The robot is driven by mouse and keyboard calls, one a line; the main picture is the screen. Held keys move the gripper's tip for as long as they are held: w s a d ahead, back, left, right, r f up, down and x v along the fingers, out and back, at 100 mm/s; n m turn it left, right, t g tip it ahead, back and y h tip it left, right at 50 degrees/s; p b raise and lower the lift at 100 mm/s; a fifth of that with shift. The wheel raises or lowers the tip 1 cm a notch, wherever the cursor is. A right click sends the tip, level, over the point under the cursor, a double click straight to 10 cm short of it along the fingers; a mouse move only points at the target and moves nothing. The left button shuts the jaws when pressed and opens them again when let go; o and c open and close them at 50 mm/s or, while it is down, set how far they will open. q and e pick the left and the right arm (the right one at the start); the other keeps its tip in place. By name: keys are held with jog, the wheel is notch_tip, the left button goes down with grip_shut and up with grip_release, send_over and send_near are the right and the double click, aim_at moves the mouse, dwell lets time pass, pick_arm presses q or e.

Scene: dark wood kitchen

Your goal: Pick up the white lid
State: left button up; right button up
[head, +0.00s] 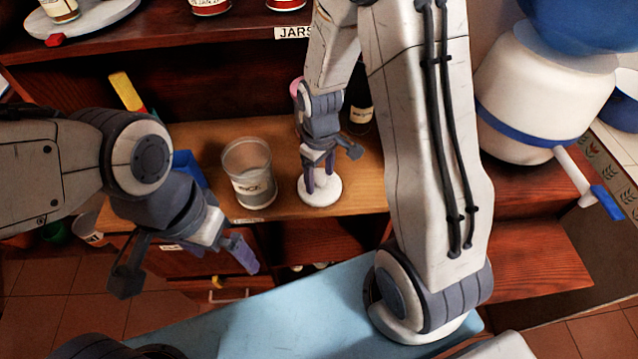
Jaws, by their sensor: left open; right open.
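The white lid (322,198) is a small round disc lying flat on the wooden shelf board (355,200), right of a clear labelled container (248,172). My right gripper (321,182) points down right over the lid, with its purple fingertips at the lid's middle. It is open; whether the fingers touch the lid or straddle a knob cannot be told. The gripper hides part of the lid's top. My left gripper (187,268) is open and empty, in front of the board at the lower left, away from the lid.
A dark bottle (360,112) and a pink-topped item (297,88) stand behind my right gripper. A blue box (188,166) is at the left. A white pot with a blue band (540,95) is at the right. The board right of the lid is clear.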

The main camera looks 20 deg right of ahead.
grip_shut()
jog(key=shift+r, duration=0.1)
